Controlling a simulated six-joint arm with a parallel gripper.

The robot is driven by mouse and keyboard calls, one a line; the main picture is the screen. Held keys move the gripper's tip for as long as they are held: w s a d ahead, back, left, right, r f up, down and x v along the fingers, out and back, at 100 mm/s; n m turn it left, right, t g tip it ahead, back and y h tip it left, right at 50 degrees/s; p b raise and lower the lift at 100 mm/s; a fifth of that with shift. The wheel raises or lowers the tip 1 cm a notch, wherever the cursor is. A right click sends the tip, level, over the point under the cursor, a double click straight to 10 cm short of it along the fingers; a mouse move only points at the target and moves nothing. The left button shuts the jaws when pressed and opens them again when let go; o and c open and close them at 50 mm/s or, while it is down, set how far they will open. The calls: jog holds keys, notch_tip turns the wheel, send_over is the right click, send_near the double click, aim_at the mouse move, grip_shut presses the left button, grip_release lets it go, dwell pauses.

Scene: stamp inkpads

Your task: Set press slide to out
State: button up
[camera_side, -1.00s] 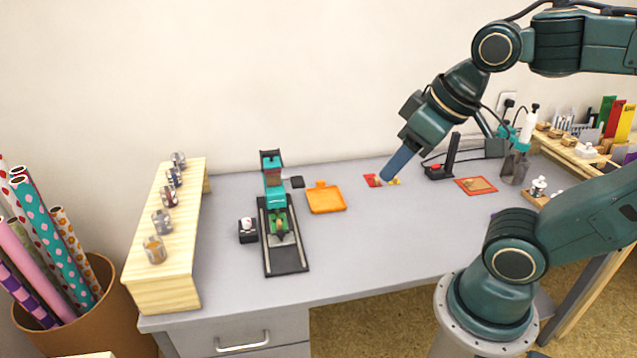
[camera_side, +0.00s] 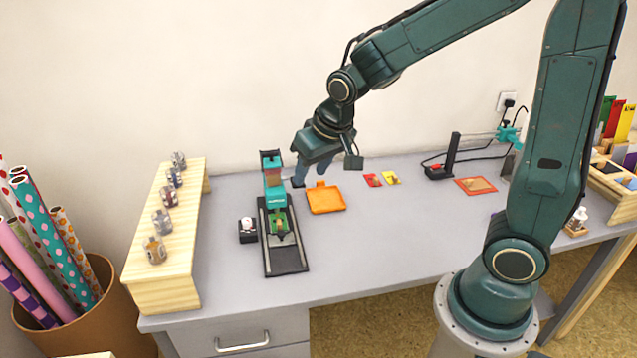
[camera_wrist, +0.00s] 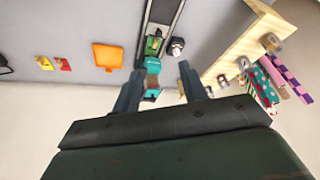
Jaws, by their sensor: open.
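The teal press (camera_side: 273,185) stands at the back end of a black slide track (camera_side: 287,259) on the grey desk. A green slide carriage (camera_side: 280,222) with a small brownish knob sits on the track just in front of the press. My gripper (camera_side: 310,182) is in the air to the right of the press, near the orange tray, pointing down. In the wrist view my open gripper (camera_wrist: 160,88) has its two fingers on either side of the teal press (camera_wrist: 152,66), with nothing between them at close range. The green carriage also shows there (camera_wrist: 153,44).
An orange tray (camera_side: 326,200) lies right of the press. A small black block with a white knob (camera_side: 248,230) stands left of the track. A wooden shelf with several jars (camera_side: 165,283) is at the left. Red and yellow cards (camera_side: 391,178) lie farther right. The desk front is clear.

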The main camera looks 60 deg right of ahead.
jog(key=m, duration=0.1)
send_near(281, 233)
jog(key=w+a+v, duration=0.1)
jog(key=v, duration=0.5)
jog(key=shift+s+f+h, duration=0.1)
jog(key=shift+s+h, duration=0.05)
jog(key=shift+h, duration=0.25)
jog(key=shift+d+f+g, duration=0.1)
jog(key=shift+f+g, duration=0.05)
jog(key=shift+g, duration=0.15)
jog(key=shift+x, duration=6.7)
grip_shut()
